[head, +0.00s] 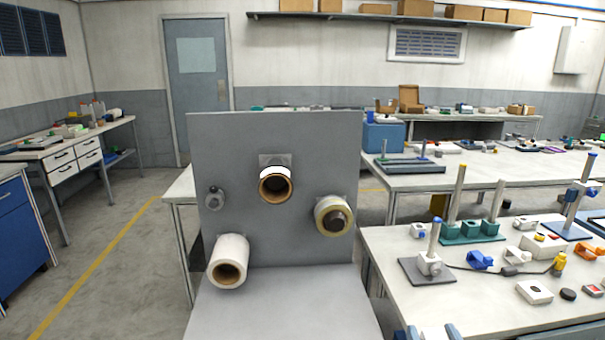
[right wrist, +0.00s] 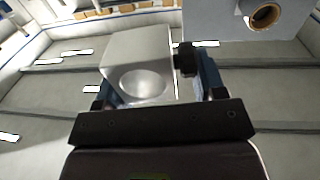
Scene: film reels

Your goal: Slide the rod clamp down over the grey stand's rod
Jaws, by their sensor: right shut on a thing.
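The grey stand (head: 410,271) is a flat dark base on the right-hand table, with an upright rod (head: 434,238) tipped in blue. A white block sits around or against the rod's foot. The rod clamp (right wrist: 140,50) is a pale grey block with a round opening and a dark knob on its right side in the right wrist view. My right gripper (right wrist: 158,85) is shut on it, with blue fingers at both sides. In the head view, the clamp (head: 432,333) shows at the bottom edge, in front of the table and apart from the stand. My left gripper is out of view.
A teal stand (head: 462,237) with two rods stands behind the grey stand. Blue clamps (head: 480,261), a cable and small boxes (head: 535,292) lie to its right. A grey panel (head: 275,135) with rolls on spindles rises left of the table. The table's front left is clear.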

